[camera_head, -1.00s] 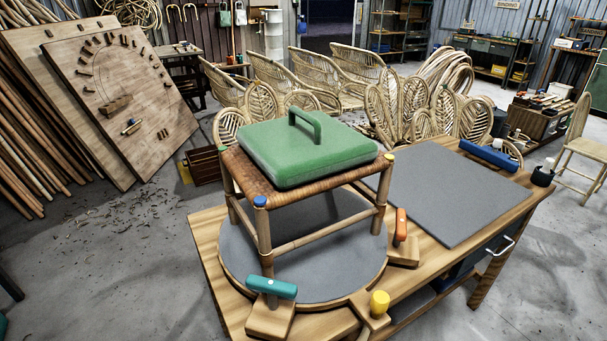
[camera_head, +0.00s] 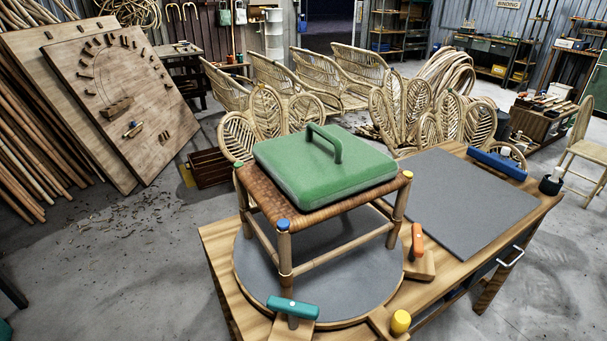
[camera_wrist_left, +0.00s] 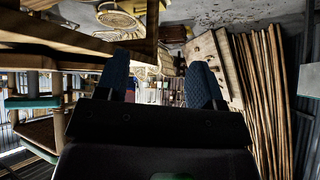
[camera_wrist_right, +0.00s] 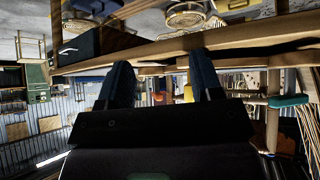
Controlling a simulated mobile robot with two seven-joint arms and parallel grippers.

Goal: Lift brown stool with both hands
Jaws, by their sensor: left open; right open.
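The brown stool (camera_head: 340,208) has a woven seat and light wooden legs. In the head view it stands upright on a round grey disc (camera_head: 330,290) on the workbench. A green padded block with a handle (camera_head: 322,170) rests on its seat. Neither gripper shows in the head view. My left gripper (camera_wrist_left: 160,82) is open and empty in the left wrist view, with the wooden table edge close above and to its left. My right gripper (camera_wrist_right: 163,80) is open and empty in the right wrist view, just below a wooden edge. Neither touches the stool visibly.
A teal-handled clamp (camera_head: 293,308), an orange-handled clamp (camera_head: 417,241) and a yellow knob (camera_head: 400,322) stand around the disc. A grey mat (camera_head: 465,205) covers the bench's right part. Rattan chairs (camera_head: 345,75) stand behind. Poles and a wooden board (camera_head: 120,105) lean at left.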

